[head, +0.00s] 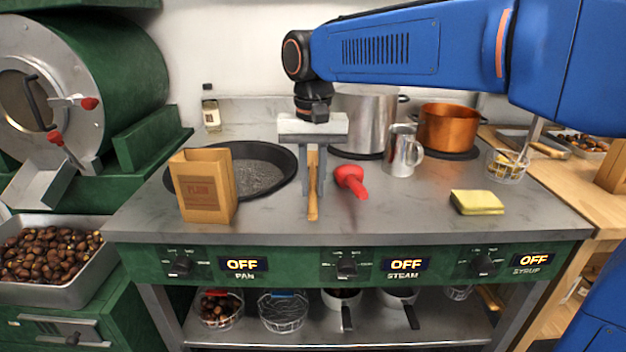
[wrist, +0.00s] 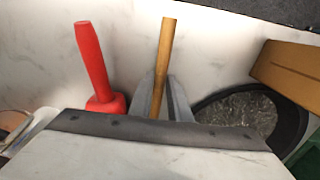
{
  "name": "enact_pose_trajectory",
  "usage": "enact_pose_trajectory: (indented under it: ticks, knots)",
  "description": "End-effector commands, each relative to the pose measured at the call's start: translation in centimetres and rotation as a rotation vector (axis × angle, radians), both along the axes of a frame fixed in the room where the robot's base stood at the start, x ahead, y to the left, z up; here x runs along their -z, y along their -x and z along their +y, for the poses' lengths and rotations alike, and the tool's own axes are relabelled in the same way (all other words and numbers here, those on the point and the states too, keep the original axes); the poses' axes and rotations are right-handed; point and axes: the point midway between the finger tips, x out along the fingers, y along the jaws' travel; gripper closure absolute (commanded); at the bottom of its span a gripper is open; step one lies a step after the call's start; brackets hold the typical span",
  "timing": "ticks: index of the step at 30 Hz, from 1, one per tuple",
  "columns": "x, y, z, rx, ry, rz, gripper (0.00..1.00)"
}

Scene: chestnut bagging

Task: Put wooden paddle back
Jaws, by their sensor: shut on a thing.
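The wooden paddle (head: 313,205) is a narrow light-brown stick, seen roughly upright in the head view at the middle of the steel counter. My gripper (head: 313,185) points down and is shut on the paddle between its two grey fingers. In the wrist view the paddle's handle (wrist: 166,55) sticks out past the fingers (wrist: 160,98). Its other end is hidden by my gripper. I cannot tell whether the paddle touches the counter.
A red tool (head: 350,180) lies just right of the paddle. A paper bag (head: 205,187) and the black pan (head: 286,170) are on the left. A metal jug (head: 402,152), copper pot (head: 447,130) and yellow sponge (head: 477,202) are right. The front counter (head: 400,222) is clear.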

Motion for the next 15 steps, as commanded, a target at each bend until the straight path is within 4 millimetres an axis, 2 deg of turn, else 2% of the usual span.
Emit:
enact_pose_trajectory:
  ticks: [15]
  knots:
    - [0.34,0.0,0.0,0.0,0.0,0.0,1.0]
